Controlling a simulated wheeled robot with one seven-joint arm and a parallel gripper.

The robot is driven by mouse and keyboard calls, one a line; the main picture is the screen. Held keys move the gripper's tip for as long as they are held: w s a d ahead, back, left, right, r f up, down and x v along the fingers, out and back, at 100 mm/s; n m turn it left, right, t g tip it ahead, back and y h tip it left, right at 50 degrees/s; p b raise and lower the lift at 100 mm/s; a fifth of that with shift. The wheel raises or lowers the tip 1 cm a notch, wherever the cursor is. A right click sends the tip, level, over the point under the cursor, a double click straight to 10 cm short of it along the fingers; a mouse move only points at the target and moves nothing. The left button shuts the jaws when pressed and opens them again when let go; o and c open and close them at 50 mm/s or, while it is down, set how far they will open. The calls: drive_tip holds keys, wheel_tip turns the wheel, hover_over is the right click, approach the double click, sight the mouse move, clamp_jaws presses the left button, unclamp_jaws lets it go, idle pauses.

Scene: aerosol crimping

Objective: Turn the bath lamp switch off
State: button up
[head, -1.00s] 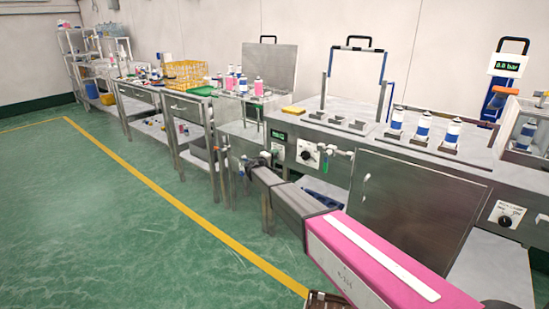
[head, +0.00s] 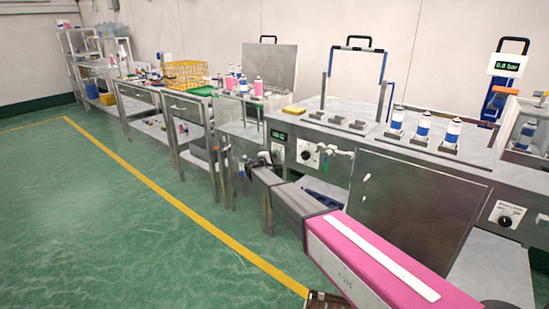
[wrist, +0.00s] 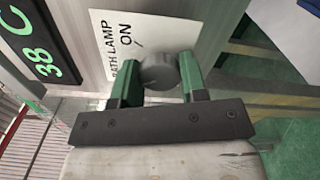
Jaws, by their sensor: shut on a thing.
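The bath lamp switch is a round dark grey knob (wrist: 159,71) on a white plate (wrist: 112,32) lettered "BATH LAMP" and "ON", seen rotated in the wrist view. My gripper (wrist: 158,80) has its green-padded fingers on either side of the knob and is shut on it. The knob's pointer position is not clear. In the head view my gripper (head: 268,158) is at the front panel of the bench with the small green display, and it hides most of the switch there.
A display (wrist: 40,48) reading 38 C is beside the plate. A steel door panel (head: 415,205) stands further right. The green floor at left is clear.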

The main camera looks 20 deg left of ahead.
drive_tip(key=shift+a, duration=0.1)
drive_tip(key=o, duration=0.9)
drive_tip(key=shift+s, duration=0.1)
drive_tip(key=v, duration=1)
drive_tip(key=shift+s+a, duration=0.1)
drive_tip(key=shift+s, duration=0.25)
